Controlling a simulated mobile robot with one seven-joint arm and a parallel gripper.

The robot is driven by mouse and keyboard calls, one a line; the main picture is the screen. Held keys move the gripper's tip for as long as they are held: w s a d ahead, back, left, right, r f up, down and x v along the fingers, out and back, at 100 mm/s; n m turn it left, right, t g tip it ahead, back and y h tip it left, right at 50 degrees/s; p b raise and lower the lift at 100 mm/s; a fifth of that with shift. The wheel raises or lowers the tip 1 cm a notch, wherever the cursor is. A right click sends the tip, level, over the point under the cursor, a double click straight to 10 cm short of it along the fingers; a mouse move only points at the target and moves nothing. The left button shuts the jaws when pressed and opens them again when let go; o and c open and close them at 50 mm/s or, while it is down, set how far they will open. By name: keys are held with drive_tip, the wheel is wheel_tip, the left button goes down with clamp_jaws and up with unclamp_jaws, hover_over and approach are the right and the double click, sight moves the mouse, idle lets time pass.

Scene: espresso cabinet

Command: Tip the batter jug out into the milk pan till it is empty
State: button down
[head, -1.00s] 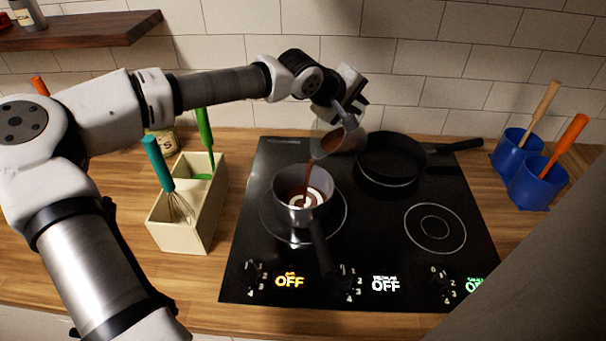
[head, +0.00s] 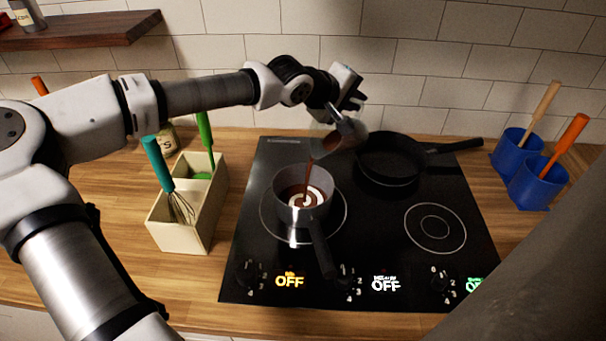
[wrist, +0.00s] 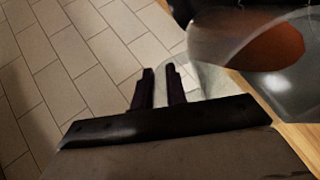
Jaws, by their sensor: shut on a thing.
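My gripper (head: 346,108) is shut on the clear batter jug (head: 347,137), high over the back of the hob. The jug is tilted steeply with its mouth toward the left, and some brown batter still shows inside it. A thin brown stream (head: 308,174) falls from its lip into the milk pan (head: 283,184). The small grey pan stands upright on the left burner, its dark handle pointing to the front, with brown batter inside. In the wrist view, the gripper fingers (wrist: 161,80) are at the blurred jug (wrist: 225,45), which has brown batter in it.
A black frying pan (head: 391,165) stands just right of the jug. A cream utensil box (head: 180,238) with a teal whisk is left of the hob. Blue holders (head: 532,187) are at the right. The front-right burner (head: 435,228) is clear.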

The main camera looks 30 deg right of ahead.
drive_tip(key=shift+a+r+h+b, duration=0.25)
drive_tip(key=shift+r+h+b, duration=0.05)
drive_tip(key=shift+h, duration=0.1)
drive_tip(key=shift+s+a+r+h+b, duration=0.1)
drive_tip(key=shift+a+r+h+b, duration=0.55)
drive_tip(key=shift+b, duration=1.2)
